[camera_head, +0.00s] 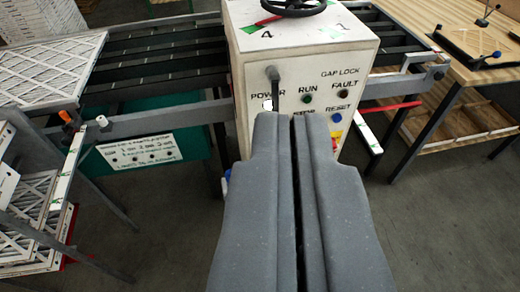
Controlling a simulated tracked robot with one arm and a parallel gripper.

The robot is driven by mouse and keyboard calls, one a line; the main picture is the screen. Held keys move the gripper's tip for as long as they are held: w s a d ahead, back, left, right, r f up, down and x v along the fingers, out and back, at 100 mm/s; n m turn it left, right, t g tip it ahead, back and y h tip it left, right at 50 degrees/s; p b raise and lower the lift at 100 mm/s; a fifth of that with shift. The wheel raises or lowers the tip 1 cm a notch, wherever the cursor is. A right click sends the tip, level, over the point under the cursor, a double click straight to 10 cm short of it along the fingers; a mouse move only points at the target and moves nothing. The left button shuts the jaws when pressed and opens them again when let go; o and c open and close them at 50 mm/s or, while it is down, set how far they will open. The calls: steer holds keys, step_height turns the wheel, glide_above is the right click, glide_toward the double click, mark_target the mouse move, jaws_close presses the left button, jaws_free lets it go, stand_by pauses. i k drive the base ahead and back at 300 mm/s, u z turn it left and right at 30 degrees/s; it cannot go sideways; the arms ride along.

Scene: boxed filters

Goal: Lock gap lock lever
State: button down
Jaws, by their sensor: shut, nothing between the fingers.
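A white machine box (300,60) stands ahead with a sloped front panel. The words GAP LOCK (340,72) are printed at the panel's upper right. A dark grey lever-like bar (272,80) stands upright on the panel's left, beside POWER; I cannot tell whether it is the gap lock lever. My gripper (294,117) is in front of the lower panel, its two grey fingers together with a thin dark slit between them and nothing visible held. It hides the panel's lower middle, including part of the word STOP.
A black handwheel (292,5) and a red handle (268,20) are on top of the box. Grey rails and roller frames (160,120) extend to both sides. A wooden workbench (450,70) is at right, pleated filters (50,70) at left. Grey floor (160,230) is open at lower left.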

mark_target(274, 77)
steer(key=k, duration=0.25)
steer(key=u, duration=0.65)
steer(key=i, duration=0.65)
steer(key=u, duration=0.3)
